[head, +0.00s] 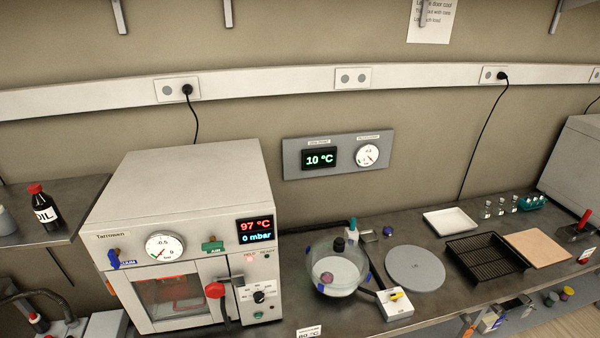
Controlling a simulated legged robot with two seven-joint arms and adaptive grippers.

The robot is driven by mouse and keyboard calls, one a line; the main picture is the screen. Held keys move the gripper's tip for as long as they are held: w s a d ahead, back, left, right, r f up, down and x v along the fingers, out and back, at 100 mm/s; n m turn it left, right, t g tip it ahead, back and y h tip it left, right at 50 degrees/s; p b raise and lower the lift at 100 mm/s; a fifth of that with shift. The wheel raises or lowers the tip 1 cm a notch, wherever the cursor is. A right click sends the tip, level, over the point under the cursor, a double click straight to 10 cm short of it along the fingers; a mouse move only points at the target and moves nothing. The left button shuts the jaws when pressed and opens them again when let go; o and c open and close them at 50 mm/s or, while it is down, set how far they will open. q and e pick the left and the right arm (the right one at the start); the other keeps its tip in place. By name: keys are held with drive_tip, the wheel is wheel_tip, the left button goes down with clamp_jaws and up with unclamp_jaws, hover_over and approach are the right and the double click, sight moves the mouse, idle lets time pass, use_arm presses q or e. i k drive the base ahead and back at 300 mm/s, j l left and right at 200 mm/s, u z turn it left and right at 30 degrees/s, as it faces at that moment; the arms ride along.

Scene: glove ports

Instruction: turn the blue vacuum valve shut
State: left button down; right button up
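A blue valve handle (116,260) sits on the front of the grey vacuum oven (180,190), near its left edge and left of the round gauge. A small blue label with pale lettering is beside it. The handle looks roughly upright, but it is too small to tell its exact setting. The oven's gauge (165,247) has a white dial, and its display (255,229) reads 97 °C in red and 0 mbar in blue. A green valve (212,246) is right of the gauge. Neither of my grippers is in view.
A red-knobbed door handle (216,292) sticks out from the oven front. A dark OIL bottle (44,207) stands on the left bench. Right of the oven are a glass desiccator (338,268), a grey round plate (414,268) and a black rack (487,258).

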sight(114, 254)
drive_tip(key=u, duration=1.5)
